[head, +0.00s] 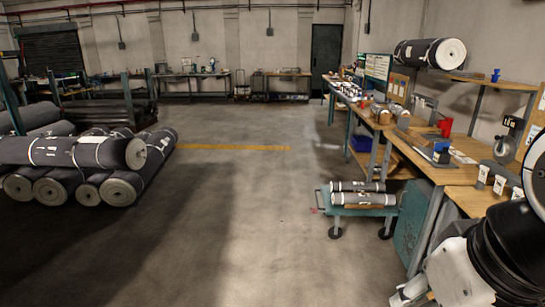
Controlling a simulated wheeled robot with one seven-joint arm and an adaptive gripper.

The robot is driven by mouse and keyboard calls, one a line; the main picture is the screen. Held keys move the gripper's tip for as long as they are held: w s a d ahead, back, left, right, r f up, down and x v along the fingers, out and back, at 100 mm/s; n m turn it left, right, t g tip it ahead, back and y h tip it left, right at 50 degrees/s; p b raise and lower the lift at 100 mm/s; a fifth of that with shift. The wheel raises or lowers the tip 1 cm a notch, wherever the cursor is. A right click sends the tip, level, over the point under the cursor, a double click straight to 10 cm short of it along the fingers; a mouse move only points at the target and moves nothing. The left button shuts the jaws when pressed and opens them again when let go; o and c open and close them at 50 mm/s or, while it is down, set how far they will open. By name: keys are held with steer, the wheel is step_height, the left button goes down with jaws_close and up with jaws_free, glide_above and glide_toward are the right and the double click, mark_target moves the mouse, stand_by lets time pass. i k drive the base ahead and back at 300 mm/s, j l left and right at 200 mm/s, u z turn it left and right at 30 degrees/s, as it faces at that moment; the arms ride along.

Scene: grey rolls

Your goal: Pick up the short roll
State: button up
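Two short, thin grey rolls with white labels lie side by side across the top of a small teal cart (364,212), right of the picture's middle. The far roll (357,187) looks slightly shorter than the near roll (362,199); I cannot tell which one is meant by the short roll. A thicker grey roll (418,54) with a white end lies on a wooden shelf at the upper right. White and black parts of my own arm show at the lower right. My gripper's fingers do not show in this view.
Large grey rolls (75,152) are stacked on the floor at the left. A workbench (455,175) with tools and jars runs along the right, beside the cart. The concrete floor (235,210) in the middle is clear, with a yellow line across it.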

mark_target(338, 199)
steer(key=i+j+z, duration=0.1)
steer(key=i, duration=1.8)
steer(key=i+j+z, duration=0.15)
steer(key=i+z, duration=0.3)
steer(key=i+j+z, duration=0.45)
steer(key=i, duration=0.15)
steer(key=i+j+z, duration=0.9)
steer(key=j, duration=0.25)
steer(key=k+l, duration=0.05)
steer(key=k, duration=0.05)
